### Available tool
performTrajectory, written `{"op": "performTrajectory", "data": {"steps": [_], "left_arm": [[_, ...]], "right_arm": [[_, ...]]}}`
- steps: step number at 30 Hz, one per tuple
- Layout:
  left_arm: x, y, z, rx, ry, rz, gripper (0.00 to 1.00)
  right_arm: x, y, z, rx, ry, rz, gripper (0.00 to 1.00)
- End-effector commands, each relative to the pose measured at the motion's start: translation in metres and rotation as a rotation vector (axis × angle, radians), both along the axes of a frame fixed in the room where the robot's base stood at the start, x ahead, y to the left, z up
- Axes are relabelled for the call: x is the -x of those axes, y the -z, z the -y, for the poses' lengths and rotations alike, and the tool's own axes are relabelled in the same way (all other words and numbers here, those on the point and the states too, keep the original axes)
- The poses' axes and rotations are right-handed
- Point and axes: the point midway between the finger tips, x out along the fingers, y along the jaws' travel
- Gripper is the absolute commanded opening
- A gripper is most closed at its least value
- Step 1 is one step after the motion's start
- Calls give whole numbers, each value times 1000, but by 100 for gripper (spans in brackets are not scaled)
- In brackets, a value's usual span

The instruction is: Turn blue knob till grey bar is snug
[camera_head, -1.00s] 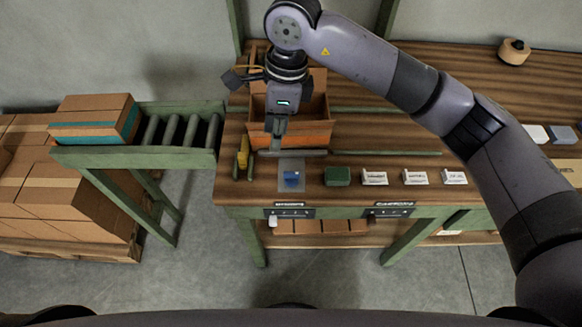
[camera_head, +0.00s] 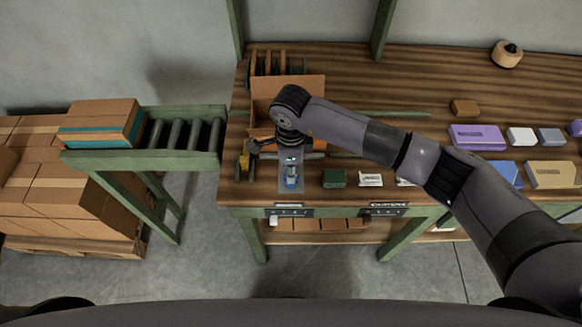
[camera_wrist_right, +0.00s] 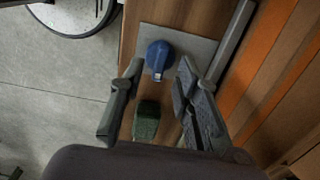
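The blue knob (camera_wrist_right: 158,55) sits on a grey plate (camera_wrist_right: 190,45) on the workbench. In the head view the knob (camera_head: 291,183) is partly covered by my right gripper (camera_head: 291,172), which points down over it. In the right wrist view my right gripper (camera_wrist_right: 159,68) is open, with the knob lying between and just beyond its fingertips. I cannot tell its height above the knob. The grey bar (camera_head: 313,155) runs behind the knob, in front of the open carton (camera_head: 290,90); it also shows in the wrist view (camera_wrist_right: 230,45). My left gripper is out of view.
A green block (camera_head: 334,178) sits right of the knob and shows between my fingers in the wrist view (camera_wrist_right: 147,120). White cards (camera_head: 370,179) continue the row. A yellow item (camera_head: 244,165) stands at left. A roller conveyor (camera_head: 170,140) adjoins the bench's left end.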

Motion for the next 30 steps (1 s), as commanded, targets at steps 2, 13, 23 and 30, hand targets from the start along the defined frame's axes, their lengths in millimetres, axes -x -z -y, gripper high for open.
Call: {"op": "performTrajectory", "data": {"steps": [2, 13, 23, 30], "left_arm": [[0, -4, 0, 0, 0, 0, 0], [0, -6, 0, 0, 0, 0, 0], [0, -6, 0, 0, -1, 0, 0], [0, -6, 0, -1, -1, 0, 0]], "right_arm": [[1, 9, 0, 0, 2, -3, 30], [0, 23, 0, 0, 0, 0, 30], [0, 22, 0, -1, 0, 0, 13], [0, 22, 0, -1, 1, 0, 0]]}}
